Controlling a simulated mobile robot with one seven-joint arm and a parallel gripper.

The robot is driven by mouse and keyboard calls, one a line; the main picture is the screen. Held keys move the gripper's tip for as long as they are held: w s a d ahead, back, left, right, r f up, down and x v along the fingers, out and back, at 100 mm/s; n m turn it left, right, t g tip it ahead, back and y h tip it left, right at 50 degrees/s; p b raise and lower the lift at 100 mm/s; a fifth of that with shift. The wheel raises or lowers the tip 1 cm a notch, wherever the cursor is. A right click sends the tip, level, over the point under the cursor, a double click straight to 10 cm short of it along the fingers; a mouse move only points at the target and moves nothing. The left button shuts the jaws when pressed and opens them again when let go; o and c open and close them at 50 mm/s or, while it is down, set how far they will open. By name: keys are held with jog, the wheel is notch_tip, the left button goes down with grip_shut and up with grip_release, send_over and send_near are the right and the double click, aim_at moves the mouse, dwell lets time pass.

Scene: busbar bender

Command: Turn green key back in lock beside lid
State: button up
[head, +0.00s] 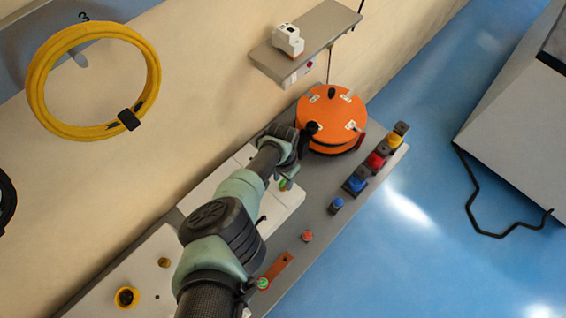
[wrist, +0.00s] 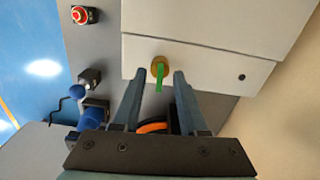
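The green key (wrist: 159,78) sits in a round brass lock (wrist: 154,67) on a white box (wrist: 205,62) in the wrist view. Its flat bow points down the picture. My gripper (wrist: 156,79) is open, with one finger on each side of the key. Gaps seem to show between the key and both fingers; I cannot tell whether the tips reach past it. In the head view the green key (head: 283,184) is a small patch beside my gripper (head: 290,178), partly hidden by my arm. The lid is not clearly told apart from the white box.
An orange round case (head: 331,113) stands just beyond my gripper. Blue, red and yellow blocks (head: 376,160) line the bench's right edge. A red button (head: 307,236) and a copper-coloured bar (head: 277,270) lie nearer. A grey shelf (head: 325,32) juts from the wall.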

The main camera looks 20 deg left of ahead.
jog(key=shift+r, duration=0.2)
jog(key=shift+r+b, duration=0.4)
jog(key=shift+r, duration=0.3)
notch_tip(320, 180, up, 11)
